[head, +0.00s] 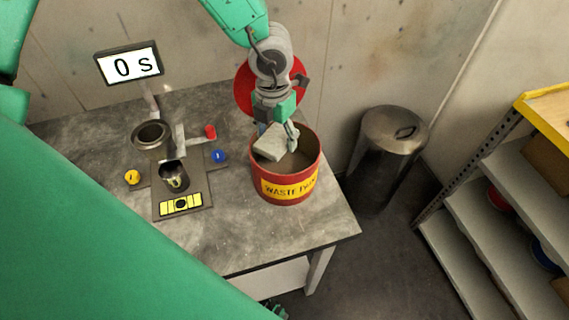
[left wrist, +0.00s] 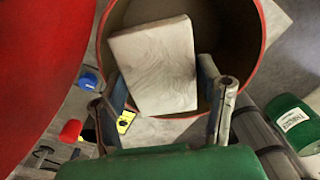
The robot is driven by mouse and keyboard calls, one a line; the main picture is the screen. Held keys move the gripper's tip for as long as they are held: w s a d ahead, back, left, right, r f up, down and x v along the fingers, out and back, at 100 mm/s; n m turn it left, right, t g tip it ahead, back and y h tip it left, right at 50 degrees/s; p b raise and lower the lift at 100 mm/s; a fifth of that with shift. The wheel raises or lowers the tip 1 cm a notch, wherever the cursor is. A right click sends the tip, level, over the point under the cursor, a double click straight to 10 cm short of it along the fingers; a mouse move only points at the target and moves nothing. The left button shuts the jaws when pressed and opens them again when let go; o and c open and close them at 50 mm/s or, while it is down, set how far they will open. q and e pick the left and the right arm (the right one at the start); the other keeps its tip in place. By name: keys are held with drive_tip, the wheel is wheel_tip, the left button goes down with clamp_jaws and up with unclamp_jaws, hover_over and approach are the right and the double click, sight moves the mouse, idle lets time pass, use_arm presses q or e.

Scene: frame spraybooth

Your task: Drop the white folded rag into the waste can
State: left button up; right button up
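The red waste can (head: 285,186) with a yellow label stands open on the grey table, its round red lid (head: 243,88) raised behind it. The white folded rag (head: 270,142) is a pale, thick rectangle, tilted at the can's mouth. My left gripper (head: 279,135) is over the can with the rag between its fingers. In the left wrist view, the fingers (left wrist: 163,85) lie along both sides of the rag (left wrist: 155,62), over the can's opening (left wrist: 258,35). The rag's underside is hidden.
A stand with a dark cup (head: 174,176), yellow, red and blue knobs and a screen (head: 129,64) reading "0 s" is left of the can. A lidded metal bin (head: 388,150) stands on the floor at right, near shelves (head: 500,215). The table front (head: 235,235) is clear.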

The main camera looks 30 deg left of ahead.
use_arm(q)
drive_tip(key=shift+o, duration=1.2)
drive_tip(key=shift+d, duration=0.2)
drive_tip(key=shift+d+r, duration=0.2)
drive_tip(key=shift+d, duration=0.05)
wheel_tip(320, 180, up, 12)
drive_tip(key=shift+a+f, duration=0.2)
drive_tip(key=shift+a, duration=0.1)
